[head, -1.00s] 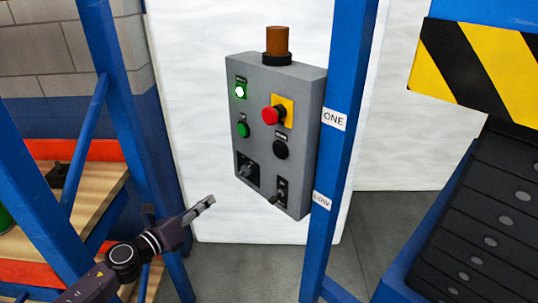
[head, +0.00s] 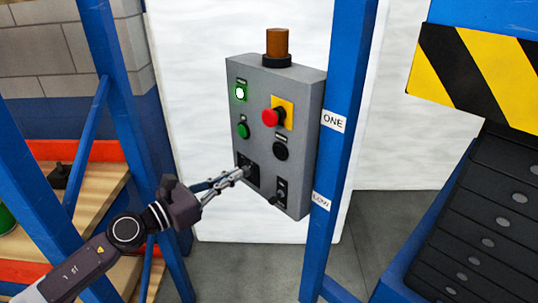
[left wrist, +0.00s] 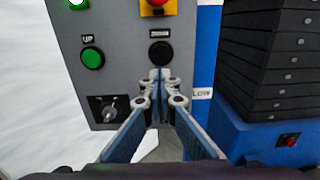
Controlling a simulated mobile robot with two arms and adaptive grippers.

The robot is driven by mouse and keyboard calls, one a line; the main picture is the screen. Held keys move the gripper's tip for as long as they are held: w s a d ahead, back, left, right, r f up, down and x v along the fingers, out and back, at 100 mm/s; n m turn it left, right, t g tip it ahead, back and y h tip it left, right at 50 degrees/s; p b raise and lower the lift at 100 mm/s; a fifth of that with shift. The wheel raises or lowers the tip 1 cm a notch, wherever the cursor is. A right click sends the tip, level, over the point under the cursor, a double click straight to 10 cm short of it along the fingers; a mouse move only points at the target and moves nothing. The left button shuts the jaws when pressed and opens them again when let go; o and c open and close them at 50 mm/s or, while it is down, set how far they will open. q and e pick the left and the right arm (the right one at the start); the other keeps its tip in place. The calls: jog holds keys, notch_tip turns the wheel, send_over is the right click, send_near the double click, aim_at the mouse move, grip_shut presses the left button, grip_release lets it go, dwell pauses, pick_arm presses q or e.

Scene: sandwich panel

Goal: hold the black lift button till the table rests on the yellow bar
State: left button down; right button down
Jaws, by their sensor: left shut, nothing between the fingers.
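The black button (head: 281,151) is on the front of a grey control box (head: 305,95), right of a green button (head: 243,130). In the left wrist view the black button (left wrist: 160,53) is just above my fingertips. My left gripper (head: 243,172) is shut and empty. In the head view its tips overlap the left selector switch, lower left of the black button. I see no contact with the black button. A yellow and black striped edge (head: 470,65) is at the upper right; I cannot tell whether it belongs to the table. No plain yellow bar shows. My right gripper is out of view.
A red mushroom button (head: 270,117) sits above the black one. A lower switch (head: 280,192) is below it. A blue post (head: 345,130) with labels ONE and LOW stands right of the box. Black stacked plates (head: 480,215) stand at the right. Wooden shelves are at the left.

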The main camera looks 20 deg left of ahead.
aim_at(277, 152)
pick_arm(q)
jog(key=p+x, duration=0.4)
jog(key=x, duration=0.7)
jog(key=shift+w+d+p, duration=0.3)
jog(key=shift+w+d, duration=0.1)
jog(key=shift+w, duration=0.2)
